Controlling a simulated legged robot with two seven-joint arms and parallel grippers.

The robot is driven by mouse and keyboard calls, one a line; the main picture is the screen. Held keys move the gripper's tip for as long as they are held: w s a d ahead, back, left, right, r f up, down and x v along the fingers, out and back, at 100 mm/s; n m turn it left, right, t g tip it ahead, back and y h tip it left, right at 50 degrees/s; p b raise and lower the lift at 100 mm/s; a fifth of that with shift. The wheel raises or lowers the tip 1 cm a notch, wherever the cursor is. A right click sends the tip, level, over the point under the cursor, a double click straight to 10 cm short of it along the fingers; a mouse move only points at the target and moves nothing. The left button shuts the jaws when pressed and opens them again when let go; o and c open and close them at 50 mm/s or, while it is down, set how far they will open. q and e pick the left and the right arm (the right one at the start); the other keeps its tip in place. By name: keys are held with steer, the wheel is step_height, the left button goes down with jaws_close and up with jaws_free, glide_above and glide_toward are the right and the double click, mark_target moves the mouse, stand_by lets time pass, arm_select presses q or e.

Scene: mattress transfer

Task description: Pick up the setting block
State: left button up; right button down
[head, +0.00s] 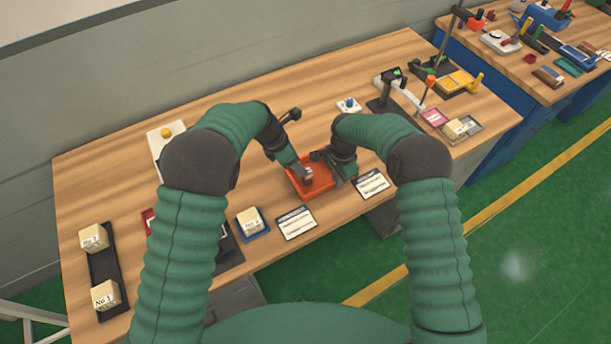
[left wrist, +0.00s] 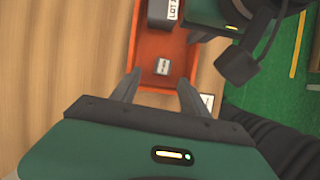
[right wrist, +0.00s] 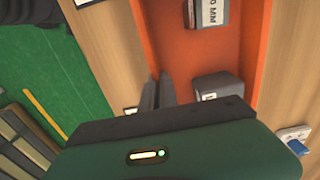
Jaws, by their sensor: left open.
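A small grey block (left wrist: 162,66) with a white label, which looks like the setting block, lies in an orange tray (left wrist: 150,98). In the right wrist view a grey block marked "0 MM" (right wrist: 212,12) seems to be the same one. My left gripper (left wrist: 158,88) is open and empty, its fingers apart on either side of the near tray area, the block just beyond the tips. My right gripper (right wrist: 161,85) is shut with nothing visible between its fingers, at the tray's side. A larger dark block labelled "LOT" (left wrist: 165,14) also lies in the tray.
A wooden block on a blue tray (head: 250,222) is to the left. Stands and tools occupy the right end. Both arms crowd the tray.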

mark_target(307, 176)
arm_select(q)
steer(key=x, duration=0.8)
steer(key=shift+s+d+f, duration=0.1)
steer(key=shift+s+f, duration=0.05)
steer(key=shift+f, duration=0.05)
jaws_close()
steer(key=shift+r, duration=0.15)
stand_by(0.9)
